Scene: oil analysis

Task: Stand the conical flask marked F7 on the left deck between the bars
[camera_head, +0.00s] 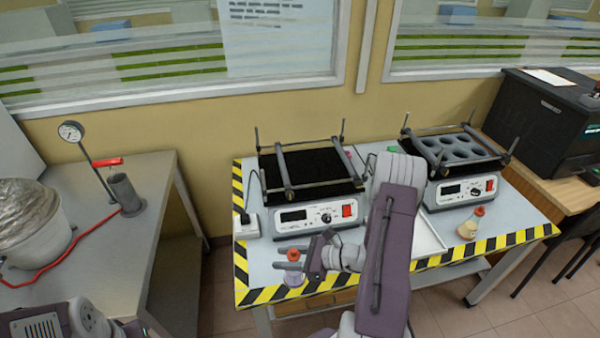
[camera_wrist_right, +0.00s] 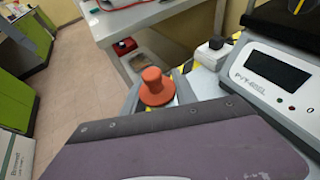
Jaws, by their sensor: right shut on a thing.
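A conical flask (camera_head: 293,279) with an orange-red stopper (camera_head: 293,254) is at the front left of the shaker table. My right gripper (camera_head: 282,257) is shut on it near the neck, fingers pointing left. The stopper also shows in the right wrist view (camera_wrist_right: 155,88), where my gripper's housing hides the flask body. I cannot read a mark on it, nor tell whether its base touches the table. The left deck (camera_head: 318,168) is a black platform with bars (camera_head: 284,167) across it, and looks empty. My left gripper is out of view.
The right shaker (camera_head: 462,190) carries a holed rack (camera_head: 440,146). Another flask (camera_head: 470,226) with yellowish liquid stands before it. A white tray (camera_head: 428,236) lies between the shakers, partly behind my right arm. Upright posts (camera_head: 257,139) rise at the left deck's corners.

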